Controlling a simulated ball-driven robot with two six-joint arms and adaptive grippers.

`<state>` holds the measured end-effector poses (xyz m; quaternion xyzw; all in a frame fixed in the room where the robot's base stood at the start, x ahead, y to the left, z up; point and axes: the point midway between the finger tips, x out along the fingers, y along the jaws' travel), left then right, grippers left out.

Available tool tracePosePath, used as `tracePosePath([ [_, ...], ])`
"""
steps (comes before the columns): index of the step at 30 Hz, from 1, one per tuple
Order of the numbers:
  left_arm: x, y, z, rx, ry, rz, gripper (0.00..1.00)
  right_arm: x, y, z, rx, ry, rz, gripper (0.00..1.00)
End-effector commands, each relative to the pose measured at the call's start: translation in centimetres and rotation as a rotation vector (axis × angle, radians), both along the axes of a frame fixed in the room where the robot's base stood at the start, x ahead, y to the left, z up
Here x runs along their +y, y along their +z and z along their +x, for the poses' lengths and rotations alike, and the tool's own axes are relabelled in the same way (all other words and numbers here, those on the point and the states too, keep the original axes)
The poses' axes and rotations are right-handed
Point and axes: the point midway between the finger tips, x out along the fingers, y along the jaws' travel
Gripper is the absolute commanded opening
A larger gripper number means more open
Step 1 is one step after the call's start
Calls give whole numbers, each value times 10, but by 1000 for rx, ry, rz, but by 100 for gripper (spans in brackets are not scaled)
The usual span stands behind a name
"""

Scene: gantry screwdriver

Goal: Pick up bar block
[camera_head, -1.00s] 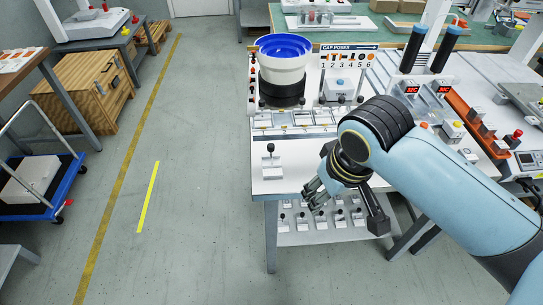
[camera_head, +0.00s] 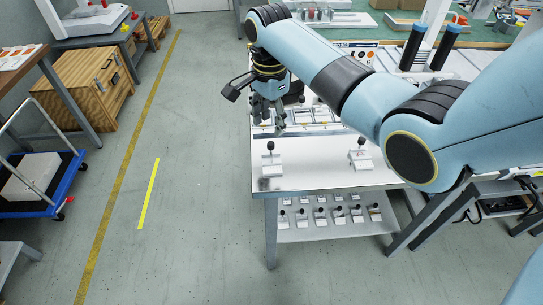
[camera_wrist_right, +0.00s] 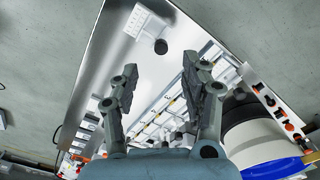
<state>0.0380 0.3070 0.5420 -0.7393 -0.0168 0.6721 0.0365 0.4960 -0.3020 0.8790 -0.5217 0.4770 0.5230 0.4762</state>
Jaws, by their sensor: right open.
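My right gripper (camera_head: 270,122) is open and empty above the front left part of the white workbench (camera_head: 320,180). Its two fingers stand apart in the right wrist view (camera_wrist_right: 163,90). A small white block with a black knob (camera_head: 272,170) sits on the bench just in front of and below the gripper; it also shows beyond the fingers in the wrist view (camera_wrist_right: 146,22). A second similar knobbed block (camera_head: 361,163) stands farther right. I cannot tell which is the bar block. My left gripper is not in view.
A row of white fixtures (camera_wrist_right: 165,118) lies behind the gripper. A white and blue bowl feeder (camera_wrist_right: 255,140) stands close by in the wrist view. Several knobbed blocks sit on the lower shelf (camera_head: 325,232). The bench front between the two blocks is clear.

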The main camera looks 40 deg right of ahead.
Motion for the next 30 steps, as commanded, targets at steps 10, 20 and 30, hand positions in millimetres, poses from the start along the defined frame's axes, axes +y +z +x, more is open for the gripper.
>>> tracePosePath([
  [10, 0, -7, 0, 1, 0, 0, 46, 0, -43, 0, 0, 3, 0, 46],
  [20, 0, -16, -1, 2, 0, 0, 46, -2, -88, 1, 0, 5, 0, 46],
  [30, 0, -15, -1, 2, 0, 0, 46, -2, -89, 1, -2, 5, -1, 34],
])
